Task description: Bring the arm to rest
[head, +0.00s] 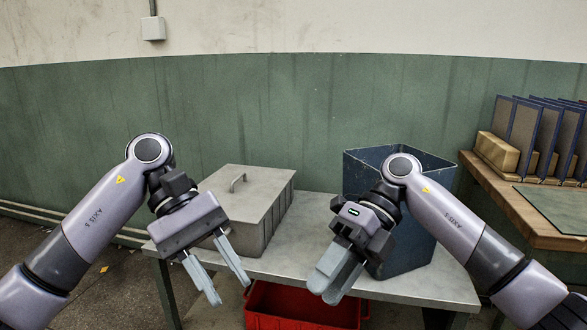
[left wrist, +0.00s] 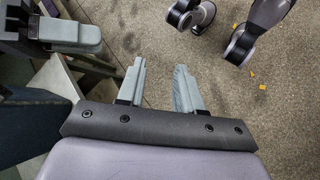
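My left gripper (head: 222,283) hangs over the near left edge of the grey metal table (head: 424,284) with its fingers apart and nothing between them. In the left wrist view the two fingers (left wrist: 160,88) are also apart, with bare floor beyond them. My right gripper (head: 331,290) is at the table's near edge, in front of the blue bin. Its fingers overlap in the head view, so the gap between them cannot be judged, and no held object shows. Both arms are bent with the grippers pointing downward.
A grey lidded box (head: 252,203) stands on the table's left, and a dark blue bin (head: 415,240) on its right. A red crate (head: 290,309) is below the front edge. A wooden bench (head: 530,228) at right bears a rack of boards (head: 526,130) and a green mat (head: 557,205).

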